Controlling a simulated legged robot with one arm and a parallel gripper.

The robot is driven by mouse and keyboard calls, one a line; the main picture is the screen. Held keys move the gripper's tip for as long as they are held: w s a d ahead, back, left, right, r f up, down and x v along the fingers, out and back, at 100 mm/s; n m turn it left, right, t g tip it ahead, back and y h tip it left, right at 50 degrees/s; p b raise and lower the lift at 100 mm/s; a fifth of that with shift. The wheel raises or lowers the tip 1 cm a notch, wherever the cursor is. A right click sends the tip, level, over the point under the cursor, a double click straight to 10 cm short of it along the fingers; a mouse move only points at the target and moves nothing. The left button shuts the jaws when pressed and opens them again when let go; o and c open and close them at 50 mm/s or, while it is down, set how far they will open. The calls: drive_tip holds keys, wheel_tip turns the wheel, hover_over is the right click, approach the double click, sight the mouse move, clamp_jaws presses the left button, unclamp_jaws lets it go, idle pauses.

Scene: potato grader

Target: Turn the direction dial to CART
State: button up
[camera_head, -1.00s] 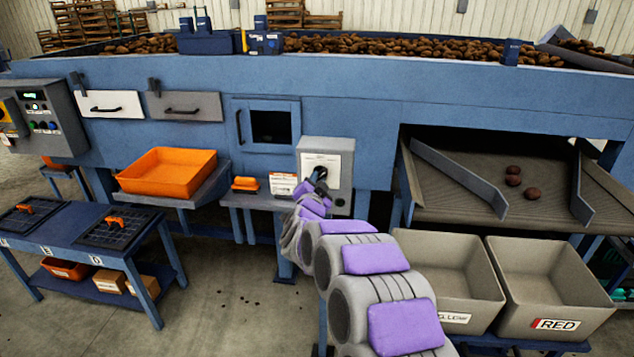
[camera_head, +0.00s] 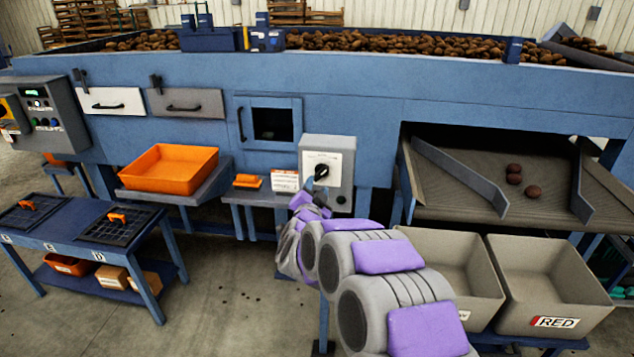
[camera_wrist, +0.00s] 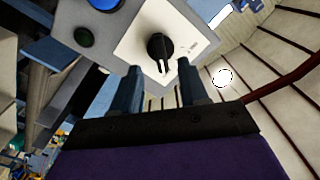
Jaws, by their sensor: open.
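The direction dial (camera_head: 321,171) is a black knob on a white plate, on the front of a grey control box (camera_head: 344,153). In the wrist view the dial (camera_wrist: 160,48) sits on its white plate (camera_wrist: 190,45), with a pale pointer mark; the plate's lettering is too small to read. My gripper (camera_head: 313,187) is just in front of the box, slightly below the dial. In the wrist view my gripper (camera_wrist: 158,75) is open, its two fingers apart on either side below the dial, with nothing between them. Contact with the dial is not visible.
A blue button (camera_wrist: 100,3) and a dark green button (camera_wrist: 84,37) are beside the plate. An orange tray (camera_head: 170,168) and a small orange item (camera_head: 247,181) stand left. Grey bins (camera_head: 550,285) stand right, below the chute (camera_head: 470,180).

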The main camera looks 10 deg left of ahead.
drive_tip(key=s+p, duration=0.1)
drive_tip(key=s, duration=1)
drive_tip(key=shift+s+a+p, duration=0.25)
drive_tip(key=shift+s+p, duration=0.05)
drive_tip(key=shift+s, duration=0.1)
drive_tip(key=s+d+n+g, duration=0.3)
drive_tip(key=s+d+g, duration=0.3)
drive_tip(key=s, duration=0.9)
drive_tip(key=s+d+f+n+g, duration=0.1)
drive_tip(key=s+d+g, duration=0.6)
drive_tip(key=s, duration=0.8)
drive_tip(key=s+d+f+n+g, duration=0.1)
drive_tip(key=s+d+n+g, duration=0.3)
drive_tip(key=s+d, duration=0.7)
drive_tip(key=s+g, duration=0.2)
drive_tip(key=s, duration=0.1)
drive_tip(key=shift+s+f+n+g+y, duration=0.25)
drive_tip(key=shift+s+n+g+y, duration=0.05)
drive_tip(key=shift+s+g, duration=0.1)
